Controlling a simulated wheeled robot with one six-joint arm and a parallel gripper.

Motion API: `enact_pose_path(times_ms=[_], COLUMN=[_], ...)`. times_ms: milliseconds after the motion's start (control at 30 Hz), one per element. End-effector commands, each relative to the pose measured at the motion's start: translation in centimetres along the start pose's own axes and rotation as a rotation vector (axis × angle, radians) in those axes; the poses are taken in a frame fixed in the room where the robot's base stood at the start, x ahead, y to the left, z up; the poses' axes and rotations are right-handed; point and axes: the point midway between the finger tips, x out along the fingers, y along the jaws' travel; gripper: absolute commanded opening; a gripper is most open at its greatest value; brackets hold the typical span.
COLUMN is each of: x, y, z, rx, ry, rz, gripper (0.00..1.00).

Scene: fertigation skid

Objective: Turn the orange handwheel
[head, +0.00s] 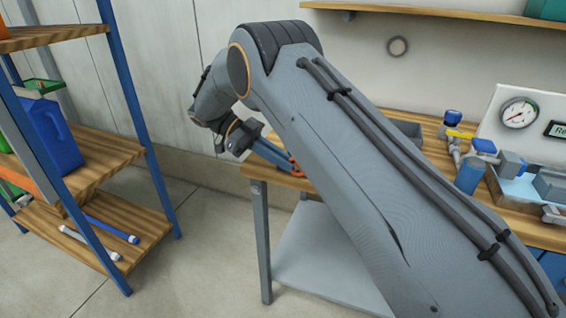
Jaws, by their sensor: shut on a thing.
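The orange handwheel (294,168) shows only as a small orange-red patch at the left end of the workbench, mostly hidden behind my arm. My gripper (286,163) reaches down and right to it from the far end of my arm. Its fingertips meet the orange part and are shut on it. The wheel's full rim, its hub and its turn angle cannot be seen.
The wooden workbench (262,178) runs right behind my arm. On it are a blue-and-yellow valve assembly (468,145) and a panel with a pressure gauge (519,113). A blue-framed shelf (120,216) with a blue jug (48,135) stands left. Floor between is clear.

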Motion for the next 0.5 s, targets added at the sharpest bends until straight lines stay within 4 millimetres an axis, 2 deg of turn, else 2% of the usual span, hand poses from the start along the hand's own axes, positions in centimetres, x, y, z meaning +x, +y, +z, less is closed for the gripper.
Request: enact_pose_path(times_ms=[333,400,467,500], x=[0.23,0.23,0.21,0.19], y=[0.03,0.03,0.02,0.02], z=[0.27,0.27,0.24,0.21], rx=[-0.003,-0.003,-0.003,-0.003], ry=[0.003,0.003,0.003,0.003], rz=[0.002,0.002,0.002,0.002], gripper=[0.00,0.17,0.28,0.28])
